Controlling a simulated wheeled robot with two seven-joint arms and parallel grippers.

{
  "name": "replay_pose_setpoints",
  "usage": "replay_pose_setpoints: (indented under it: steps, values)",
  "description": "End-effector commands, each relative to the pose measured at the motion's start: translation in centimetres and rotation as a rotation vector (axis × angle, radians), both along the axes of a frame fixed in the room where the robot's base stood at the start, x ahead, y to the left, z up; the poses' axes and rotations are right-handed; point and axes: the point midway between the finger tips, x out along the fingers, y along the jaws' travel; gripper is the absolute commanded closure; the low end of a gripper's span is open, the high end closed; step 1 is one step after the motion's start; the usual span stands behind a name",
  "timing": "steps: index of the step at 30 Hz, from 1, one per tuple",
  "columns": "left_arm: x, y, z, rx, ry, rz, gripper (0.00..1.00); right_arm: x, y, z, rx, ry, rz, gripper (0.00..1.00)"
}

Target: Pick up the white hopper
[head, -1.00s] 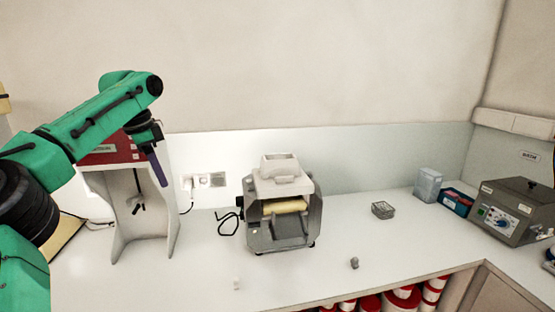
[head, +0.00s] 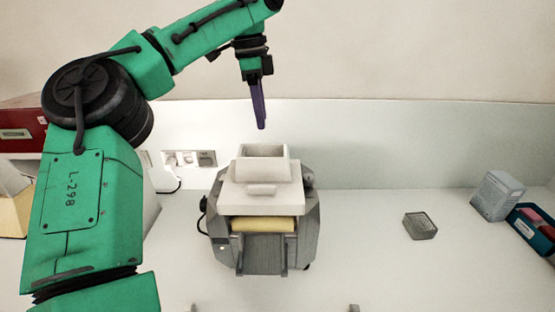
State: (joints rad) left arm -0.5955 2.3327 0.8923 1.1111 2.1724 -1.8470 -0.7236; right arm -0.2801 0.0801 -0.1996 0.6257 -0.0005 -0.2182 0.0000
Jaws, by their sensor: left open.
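The white hopper (head: 262,187) sits on top of the grey mill (head: 305,232), with its open box-shaped mouth facing up. A yellow roller (head: 264,225) shows just below the hopper, at the mill's front. My left gripper (head: 260,118) hangs pointing down above the hopper's mouth in the picture, with a visible gap between them. Its purple fingers appear nearly edge-on, and they hold nothing that I can see. The depth between the fingers and the hopper is hard to tell. My right gripper is not in view.
A small grey basket (head: 420,226) stands on the white counter (head: 365,250) right of the mill. A pale translucent box (head: 497,195) and a blue bin (head: 533,231) are farther right. A red-topped unit (head: 22,130) stands at left, partly behind my arm. Wall sockets (head: 190,159) are behind the mill.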

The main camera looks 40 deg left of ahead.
Motion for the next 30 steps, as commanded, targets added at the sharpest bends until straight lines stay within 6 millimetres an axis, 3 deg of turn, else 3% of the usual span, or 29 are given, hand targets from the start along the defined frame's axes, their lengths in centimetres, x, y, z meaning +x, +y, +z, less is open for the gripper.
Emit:
replay_pose_setpoints:
  steps: [3,8,11,18,25,29,30]
  values:
    - [0.1,-0.3,-3.4,-0.003,0.002,0.0,0.51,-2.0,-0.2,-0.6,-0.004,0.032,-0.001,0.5]
    - [0.3,-0.6,-6.4,-0.002,0.001,0.001,0.51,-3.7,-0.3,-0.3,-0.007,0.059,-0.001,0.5]
    - [0.4,-0.6,-7.4,-0.001,0.002,0.002,0.51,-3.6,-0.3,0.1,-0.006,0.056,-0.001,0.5]
    - [0.5,-1.0,-11.6,-0.002,0.001,0.003,0.51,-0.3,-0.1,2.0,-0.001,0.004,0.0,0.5]
    - [0.6,-1.0,-12.1,-0.001,-0.003,0.003,0.51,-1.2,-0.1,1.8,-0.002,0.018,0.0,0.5]
    - [0.6,-1.0,-12.1,-0.001,-0.003,0.003,1.0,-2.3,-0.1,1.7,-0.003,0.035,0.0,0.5]
    - [0.6,-1.0,-12.1,-0.001,-0.003,0.003,1.0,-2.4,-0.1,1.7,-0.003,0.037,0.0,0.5]
